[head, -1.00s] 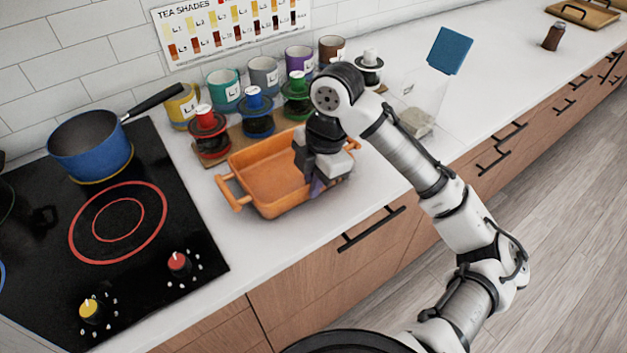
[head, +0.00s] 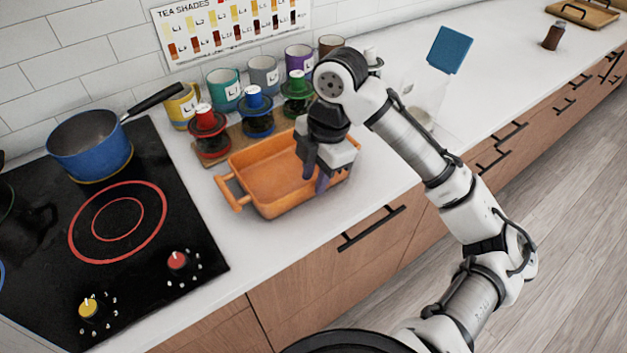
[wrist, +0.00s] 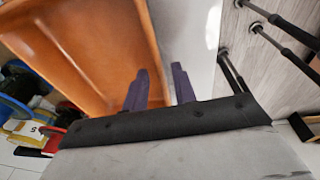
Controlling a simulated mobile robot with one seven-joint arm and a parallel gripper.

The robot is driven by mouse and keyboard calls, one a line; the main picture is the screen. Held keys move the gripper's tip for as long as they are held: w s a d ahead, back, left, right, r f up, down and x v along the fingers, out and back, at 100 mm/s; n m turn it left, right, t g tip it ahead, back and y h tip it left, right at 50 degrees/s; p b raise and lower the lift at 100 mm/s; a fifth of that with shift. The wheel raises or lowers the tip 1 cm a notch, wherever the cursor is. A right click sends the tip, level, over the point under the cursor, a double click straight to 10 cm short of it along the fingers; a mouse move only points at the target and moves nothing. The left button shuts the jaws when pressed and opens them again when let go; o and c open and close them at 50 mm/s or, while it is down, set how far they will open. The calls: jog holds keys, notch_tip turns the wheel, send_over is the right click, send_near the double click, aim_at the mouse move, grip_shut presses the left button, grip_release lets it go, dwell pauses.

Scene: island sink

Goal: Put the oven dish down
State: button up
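The orange oven dish (head: 262,172) rests upright on the white counter, right of the cooktop. My gripper (head: 315,175) is at the dish's right end. In the wrist view the dish (wrist: 90,40) fills the upper left and looks empty where visible. There my gripper's two purple fingers (wrist: 161,86) stand apart, one over the dish's inside and the other on the outer side over the counter. A gap shows between the rim and the outer finger. The dish's right handle is mostly hidden by my gripper in the head view.
Jars with red, blue and green lids (head: 256,113) stand on a wooden board close behind the dish. Several mugs (head: 224,88) line the wall. A cooktop (head: 120,235) with a blue pan (head: 90,150) is left. Counter is clear in front and to the right.

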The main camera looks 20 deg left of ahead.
notch_tip(320, 180, up, 10)
jog(key=d, duration=0.1)
jog(key=shift+w+d+b, duration=0.25)
jog(key=shift+w+b, duration=0.15)
jog(key=shift+b, duration=0.05)
jog(key=shift+a, duration=0.1)
